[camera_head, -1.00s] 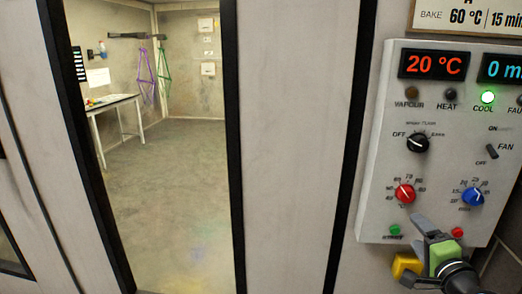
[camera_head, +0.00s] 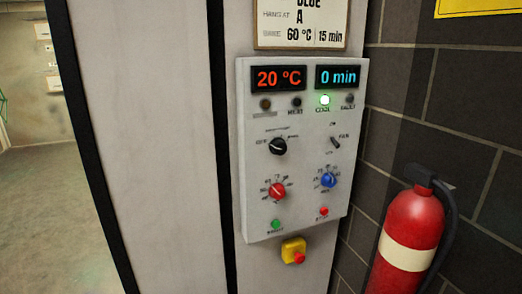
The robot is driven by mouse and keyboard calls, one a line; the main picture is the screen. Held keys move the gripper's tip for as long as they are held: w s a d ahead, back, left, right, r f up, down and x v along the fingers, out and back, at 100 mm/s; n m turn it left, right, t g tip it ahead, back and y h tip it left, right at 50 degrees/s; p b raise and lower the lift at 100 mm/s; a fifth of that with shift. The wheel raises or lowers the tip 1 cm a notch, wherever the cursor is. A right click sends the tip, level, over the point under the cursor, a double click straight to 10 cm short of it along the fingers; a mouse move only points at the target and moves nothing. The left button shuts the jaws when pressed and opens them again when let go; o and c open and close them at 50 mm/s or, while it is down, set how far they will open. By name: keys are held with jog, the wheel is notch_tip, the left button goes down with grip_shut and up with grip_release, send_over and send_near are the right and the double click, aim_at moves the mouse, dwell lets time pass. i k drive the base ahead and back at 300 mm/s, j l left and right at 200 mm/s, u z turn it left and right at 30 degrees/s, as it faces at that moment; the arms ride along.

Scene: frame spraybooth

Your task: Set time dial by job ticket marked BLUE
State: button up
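The job ticket (camera_head: 300,22) hangs above the control panel. It reads BLUE, A, BAKE 60 °C, 15 min, with its top cut off. The blue dial (camera_head: 328,180), at the lower right of the panel, has a ring of numbers too small to read surely. The red dial (camera_head: 277,190) is to its left. The blue time display (camera_head: 338,77) reads 0 min and the red temperature display (camera_head: 279,78) reads 20 °C. My gripper is not in view.
The control panel (camera_head: 250,160) also has a black knob (camera_head: 278,146), a fan switch (camera_head: 335,142), a green button (camera_head: 276,224) and a red button (camera_head: 323,211). A yellow box with a red button (camera_head: 293,251) is below. A fire extinguisher (camera_head: 411,235) stands right, by a dark block wall (camera_head: 460,120).

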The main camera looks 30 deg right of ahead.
aim_at(328, 179)
jog(key=z, duration=1.2)
